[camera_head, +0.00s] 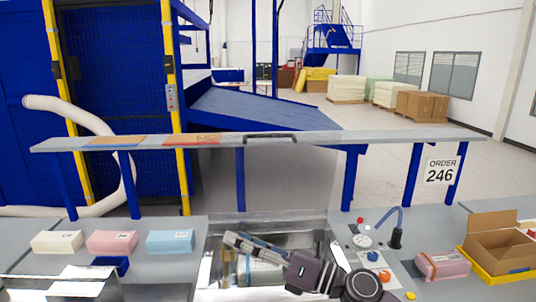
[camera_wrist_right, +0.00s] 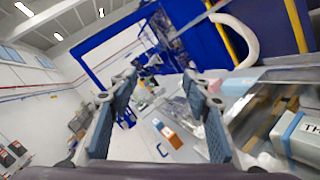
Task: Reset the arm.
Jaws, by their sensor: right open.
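My right gripper (camera_head: 234,240) reaches in from the lower right in the head view, its fingers pointing left over the metal basin (camera_head: 212,262). In the right wrist view my right gripper (camera_wrist_right: 160,90) has its two padded fingers wide apart with nothing between them. A pale container (camera_head: 260,273) with a dark label lies in the basin under the arm, partly hidden by it. It also shows at the right of the right wrist view (camera_wrist_right: 303,137). My left gripper cannot be made out in the head view.
White (camera_head: 57,242), pink (camera_head: 111,243) and blue (camera_head: 170,242) foam blocks lie at the left by a blue tray (camera_head: 110,265). A raised shelf (camera_head: 350,136) spans behind. A pink block (camera_head: 443,266) and an open carton (camera_head: 497,250) stand at the right beside a control panel (camera_head: 366,242).

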